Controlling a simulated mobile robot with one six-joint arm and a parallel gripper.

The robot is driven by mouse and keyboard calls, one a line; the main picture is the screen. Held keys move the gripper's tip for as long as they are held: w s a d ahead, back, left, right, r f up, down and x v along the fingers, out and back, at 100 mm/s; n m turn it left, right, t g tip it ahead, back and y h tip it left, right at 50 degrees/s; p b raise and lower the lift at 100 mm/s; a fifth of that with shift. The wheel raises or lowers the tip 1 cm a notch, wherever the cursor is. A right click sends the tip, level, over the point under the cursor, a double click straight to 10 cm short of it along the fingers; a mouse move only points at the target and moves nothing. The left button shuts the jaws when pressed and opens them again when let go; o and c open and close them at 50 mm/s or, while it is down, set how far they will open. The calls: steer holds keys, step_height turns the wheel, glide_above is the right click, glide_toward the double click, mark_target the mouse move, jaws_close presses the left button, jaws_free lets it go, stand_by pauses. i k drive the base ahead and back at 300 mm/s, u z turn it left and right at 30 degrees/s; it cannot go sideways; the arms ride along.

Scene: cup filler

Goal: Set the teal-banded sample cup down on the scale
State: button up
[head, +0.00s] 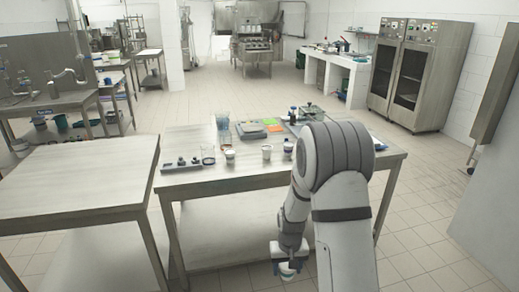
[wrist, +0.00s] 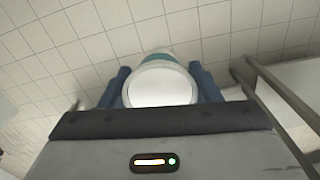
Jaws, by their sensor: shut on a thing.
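My gripper (head: 287,258) hangs low in front of the steel table and is shut on a white cup (head: 288,270). In the wrist view the cup (wrist: 160,86) sits between the blue fingers of my gripper (wrist: 161,78), its round white end facing the camera. A teal band shows at its far side. The cup is held in the air over the tiled floor, apart from the table. A flat grey device (head: 250,130) lies at the back middle of the table; I cannot tell for sure whether it is the scale.
A bare table (head: 75,180) stands at left. My arm hides the table's right part.

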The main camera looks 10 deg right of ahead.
mark_target(251, 128)
steer(key=z, duration=0.45)
steer(key=i, duration=0.9)
steer(key=z, duration=0.4)
